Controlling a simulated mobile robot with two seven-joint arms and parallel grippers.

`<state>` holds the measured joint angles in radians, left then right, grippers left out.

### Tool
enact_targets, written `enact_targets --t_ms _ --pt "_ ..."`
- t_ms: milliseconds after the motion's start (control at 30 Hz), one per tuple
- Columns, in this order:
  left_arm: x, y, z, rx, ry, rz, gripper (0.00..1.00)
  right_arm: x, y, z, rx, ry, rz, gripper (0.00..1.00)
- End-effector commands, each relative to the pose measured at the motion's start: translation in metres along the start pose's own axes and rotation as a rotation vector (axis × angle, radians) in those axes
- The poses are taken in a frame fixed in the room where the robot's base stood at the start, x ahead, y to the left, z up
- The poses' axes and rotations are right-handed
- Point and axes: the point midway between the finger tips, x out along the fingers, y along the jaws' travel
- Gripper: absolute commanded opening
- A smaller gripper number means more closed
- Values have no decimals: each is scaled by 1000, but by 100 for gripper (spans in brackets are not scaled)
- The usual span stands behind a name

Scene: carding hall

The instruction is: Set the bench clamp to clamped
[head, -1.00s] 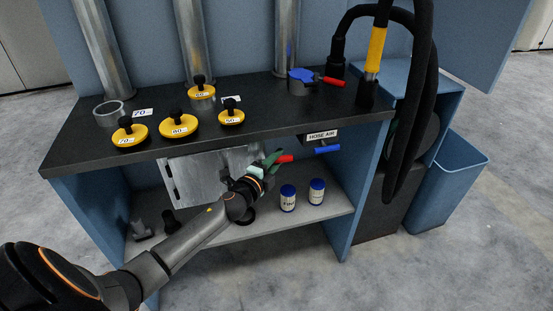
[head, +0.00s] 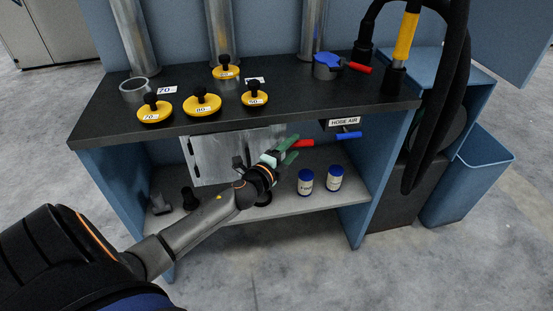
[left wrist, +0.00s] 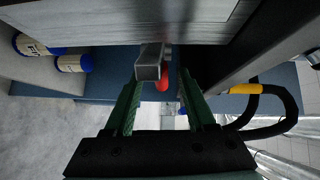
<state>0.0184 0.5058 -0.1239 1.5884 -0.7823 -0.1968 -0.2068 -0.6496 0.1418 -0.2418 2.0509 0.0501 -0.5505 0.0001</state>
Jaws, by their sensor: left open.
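A lever with a red grip (head: 302,143), which I take for the bench clamp, sits under the bench's front edge. My left gripper (head: 287,150) is open at the left end of this grip, its green fingers pointing right. In the left wrist view, a grey metal arm with a red end (left wrist: 162,84) shows between the open fingers of the left gripper (left wrist: 160,92). No finger is visibly closed on it; I cannot tell whether one touches it. The clamp's body is partly hidden by my gripper. My right gripper is not in view.
The dark bench top (head: 300,100) bears yellow knobbed discs (head: 202,105) and a blue fitting (head: 327,66) with another red handle. A blue lever (head: 348,135) hangs under the HOSE AIR label (head: 344,121). Two blue-capped jars (head: 305,182) stand on the shelf (head: 280,203) below.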

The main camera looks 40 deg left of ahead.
Motion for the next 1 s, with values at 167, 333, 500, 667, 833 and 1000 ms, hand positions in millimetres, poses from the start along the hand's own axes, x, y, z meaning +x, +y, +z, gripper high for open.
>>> enact_targets --t_ms 167,333,500,667,833,1000 --pt "-33 1 -1 -1 1 3 56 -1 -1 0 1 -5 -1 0" --pt "-61 1 -1 -1 0 3 56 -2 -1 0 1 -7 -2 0" --pt "-82 1 0 -1 0 2 56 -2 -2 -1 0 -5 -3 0" --pt "-92 0 0 0 0 1 56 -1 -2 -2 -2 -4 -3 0" --pt "-94 0 0 1 1 0 56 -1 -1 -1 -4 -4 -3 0" --pt "-94 0 0 1 0 0 55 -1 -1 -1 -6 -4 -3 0"
